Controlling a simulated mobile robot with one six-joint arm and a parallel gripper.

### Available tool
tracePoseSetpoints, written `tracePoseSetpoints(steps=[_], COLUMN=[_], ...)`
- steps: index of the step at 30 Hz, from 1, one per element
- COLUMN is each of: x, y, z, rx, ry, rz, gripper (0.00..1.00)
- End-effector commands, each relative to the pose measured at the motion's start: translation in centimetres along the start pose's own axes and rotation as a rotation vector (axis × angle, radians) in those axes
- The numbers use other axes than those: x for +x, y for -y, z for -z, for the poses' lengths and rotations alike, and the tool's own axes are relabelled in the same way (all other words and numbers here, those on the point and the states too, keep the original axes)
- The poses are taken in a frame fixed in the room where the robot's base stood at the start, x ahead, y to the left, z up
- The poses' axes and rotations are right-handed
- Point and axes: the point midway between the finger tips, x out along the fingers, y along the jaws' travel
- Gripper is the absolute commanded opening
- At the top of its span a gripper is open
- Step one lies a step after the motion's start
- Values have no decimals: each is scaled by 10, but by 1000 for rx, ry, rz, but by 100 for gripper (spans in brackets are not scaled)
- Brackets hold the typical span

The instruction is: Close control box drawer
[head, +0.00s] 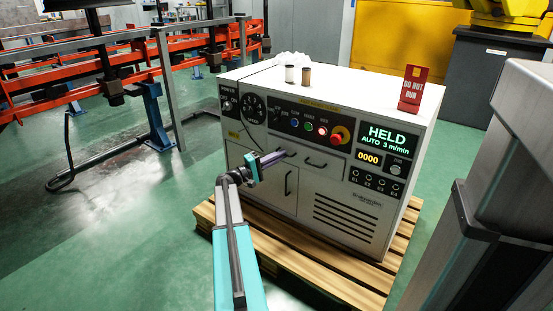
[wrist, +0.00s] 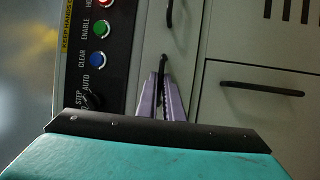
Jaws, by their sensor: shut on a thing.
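The white control box (head: 262,207) stands on a wooden pallet, with two small drawer fronts below its dark button panel. My gripper (head: 280,155) reaches in from the left front, at the left drawer handle. In the wrist view its purple fingers (wrist: 164,95) are shut on the dark drawer handle (wrist: 164,65), one finger on each side. The drawer front (wrist: 184,62) around this handle is partly hidden by the fingers. I cannot tell how far it stands out from the box. The right drawer has its own handle (head: 322,163).
A door handle (wrist: 262,89) is below the drawers. A red stop button (head: 336,138) and a lit "HELD" display (head: 388,136) are on the front. Two small spools and a red "DO NOT RUN" sign (head: 411,88) stand on top. The pallet (head: 318,277) edges stick out in front.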

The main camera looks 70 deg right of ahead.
Motion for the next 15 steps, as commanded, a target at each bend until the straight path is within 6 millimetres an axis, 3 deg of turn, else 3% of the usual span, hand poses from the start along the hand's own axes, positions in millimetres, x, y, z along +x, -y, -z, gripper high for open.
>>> tracePoseSetpoints(steps=[4, 14, 15], x=[12, 16, 17], y=[3, 3, 3], z=[6, 7, 7], rx=[0, 0, 0], ry=[0, -3, -3], rz=[1, 1, 1], gripper=[0, 0, 12])
